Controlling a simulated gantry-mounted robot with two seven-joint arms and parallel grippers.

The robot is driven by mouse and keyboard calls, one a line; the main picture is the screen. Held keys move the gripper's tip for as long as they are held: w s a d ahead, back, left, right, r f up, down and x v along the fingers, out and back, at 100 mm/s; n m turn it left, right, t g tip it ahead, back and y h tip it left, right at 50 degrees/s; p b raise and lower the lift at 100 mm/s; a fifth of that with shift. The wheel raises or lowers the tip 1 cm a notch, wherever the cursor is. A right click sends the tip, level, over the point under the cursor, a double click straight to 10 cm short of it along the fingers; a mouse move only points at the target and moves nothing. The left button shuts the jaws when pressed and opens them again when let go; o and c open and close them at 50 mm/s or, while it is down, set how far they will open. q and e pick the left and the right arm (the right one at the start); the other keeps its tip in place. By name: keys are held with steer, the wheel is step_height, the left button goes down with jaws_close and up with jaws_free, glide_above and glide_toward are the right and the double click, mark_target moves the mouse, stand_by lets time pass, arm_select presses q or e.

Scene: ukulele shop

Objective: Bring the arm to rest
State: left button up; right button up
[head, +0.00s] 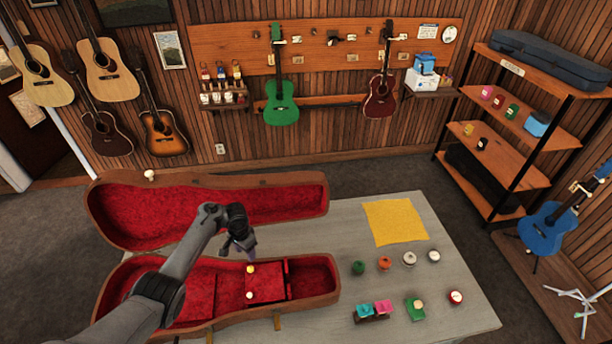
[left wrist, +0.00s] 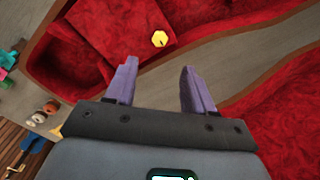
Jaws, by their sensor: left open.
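My left arm (head: 190,250) reaches in from the lower left over the open instrument case (head: 125,268). My left gripper (head: 246,252) hangs above the case, pointing down. In the left wrist view the gripper (left wrist: 158,78) has its two purple fingers spread apart, with nothing between them. A small yellow piece (head: 250,269) sits in the red-lined case near the gripper; it also shows in the left wrist view (left wrist: 159,39), beyond the fingers. A small white knob (head: 249,295) is close to it. My right gripper is not in view.
The grey table (head: 330,315) holds a yellow cloth (head: 395,222), several small round pieces including a red-and-white one (head: 456,297), and pink and teal blocks (head: 373,310) right of the case. The raised case lid (head: 140,215) stands behind. Shelves (head: 515,130) are at the right.

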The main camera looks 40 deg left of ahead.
arm_select(q)
steer(key=s+d+r+m+t+y, duration=0.15)
steer(key=s+d, duration=0.25)
steer(key=d, duration=0.6)
steer(key=s+d+m+t+y, duration=0.15)
steer(key=s+d, duration=0.35)
steer(key=d, duration=0.6)
steer(key=s+d+r+h, duration=0.3)
steer(key=s+d+r, duration=0.8)
steer(key=d+r, duration=0.1)
steer(key=shift+d+r+t, duration=0.2)
steer(key=shift+r+t, duration=0.1)
steer(key=shift+r, duration=0.15)
